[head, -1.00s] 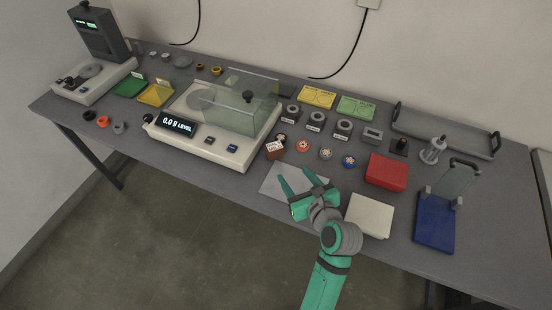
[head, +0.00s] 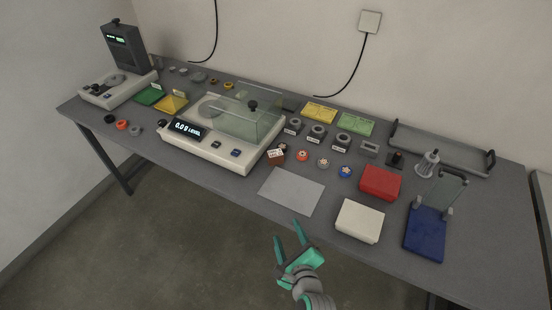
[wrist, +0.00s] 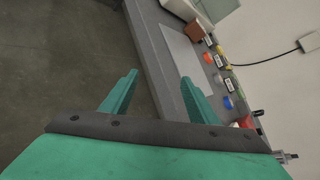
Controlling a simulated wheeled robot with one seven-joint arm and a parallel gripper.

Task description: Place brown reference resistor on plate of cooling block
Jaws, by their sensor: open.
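A small brown block with a white label on top, which looks like the brown reference resistor (head: 276,158), stands on the grey bench, right of the balance and just behind a light grey sheet. It also shows in the wrist view (wrist: 195,32). My gripper (head: 287,232) is open and empty, in front of the bench's front edge, well apart from the block. In the wrist view its fingers (wrist: 160,77) are spread with nothing between them. I cannot tell for sure which thing is the cooling block; a device with a round plate (head: 116,80) and dark tower stands far left.
The balance (head: 207,148) with a clear cover stands left of the brown block. Small round pieces (head: 323,162) sit to its right. A red box (head: 380,182), white box (head: 360,219) and blue stand (head: 425,235) are further right. The grey sheet (head: 292,191) is bare.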

